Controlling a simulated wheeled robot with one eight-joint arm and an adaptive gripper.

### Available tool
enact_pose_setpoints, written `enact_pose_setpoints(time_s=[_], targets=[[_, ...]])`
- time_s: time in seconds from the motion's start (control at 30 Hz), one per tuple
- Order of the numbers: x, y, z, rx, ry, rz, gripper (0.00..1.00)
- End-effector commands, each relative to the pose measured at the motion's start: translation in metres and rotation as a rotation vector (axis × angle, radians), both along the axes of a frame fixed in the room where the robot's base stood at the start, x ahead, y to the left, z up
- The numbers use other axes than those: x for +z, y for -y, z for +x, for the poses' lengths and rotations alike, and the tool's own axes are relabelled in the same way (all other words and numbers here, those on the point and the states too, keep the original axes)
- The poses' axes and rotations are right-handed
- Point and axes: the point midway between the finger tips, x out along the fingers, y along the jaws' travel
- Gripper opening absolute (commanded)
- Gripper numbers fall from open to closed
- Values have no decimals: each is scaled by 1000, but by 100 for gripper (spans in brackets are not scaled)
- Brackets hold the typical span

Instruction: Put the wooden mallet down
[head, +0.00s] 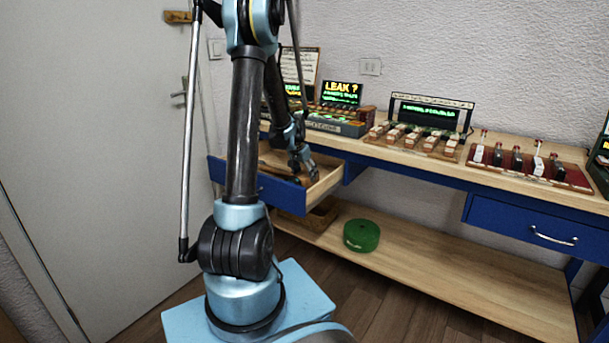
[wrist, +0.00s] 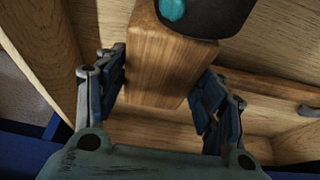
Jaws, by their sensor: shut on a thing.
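The wooden mallet (wrist: 165,70) shows in the wrist view as a wooden block between my gripper's two fingers, with a dark rounded part bearing a teal spot at the top. My gripper (wrist: 160,90) is shut on the wooden block. In the head view my gripper (head: 299,167) reaches down into the open blue-fronted drawer (head: 327,181) at the left of the bench. The mallet is mostly hidden there by the arm and gripper. I cannot tell whether it touches the drawer floor.
A small grey-brown piece (wrist: 308,110) lies at the right in the wrist view. Key models (head: 415,138) and displays stand on the bench top. A green round object (head: 361,236) and a basket (head: 312,217) sit on the lower shelf. A second drawer (head: 535,228) is closed.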

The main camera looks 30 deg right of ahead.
Motion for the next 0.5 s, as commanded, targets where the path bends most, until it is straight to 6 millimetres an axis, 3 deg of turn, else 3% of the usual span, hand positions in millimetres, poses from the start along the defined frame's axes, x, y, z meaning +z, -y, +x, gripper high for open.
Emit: enact_pose_setpoints(time_s=[0.17, 0.2, 0.27, 0.5], targets=[[-2, 0, 0, 0, 0, 0, 24], [-1, 0, 0, 0, 0, 0, 72], [-1, 0, 0, 0, 0, 0, 83], [-1, 0, 0, 0, 0, 0, 83]])
